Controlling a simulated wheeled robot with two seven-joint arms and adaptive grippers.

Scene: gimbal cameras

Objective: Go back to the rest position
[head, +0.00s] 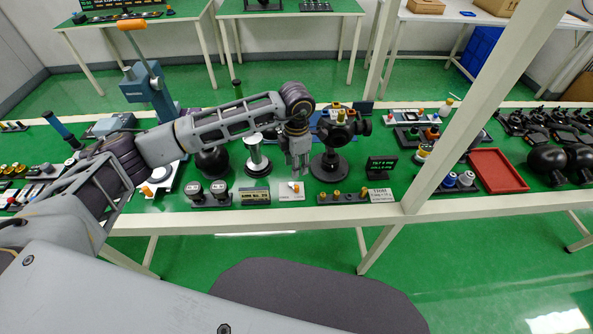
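My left arm comes in from the left and reaches over the near edge of the green-topped bench. My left gripper (298,168) hangs fingers-down above a small white plate (289,196) with an orange-tipped piece (294,186) on it. The fingers look close together, but I cannot tell whether they are open or shut. I see nothing clearly held between them. Just right of the gripper stands a black gimbal-like device (333,163) on a round base. My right arm and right gripper are not in view.
The bench (249,216) is crowded. A blue press-like device (150,90) stands left, behind my arm. A black display (381,168) and a red tray (497,171) lie to the right. A pale slanted post (478,100) crosses the right side. Green floor is clear in front.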

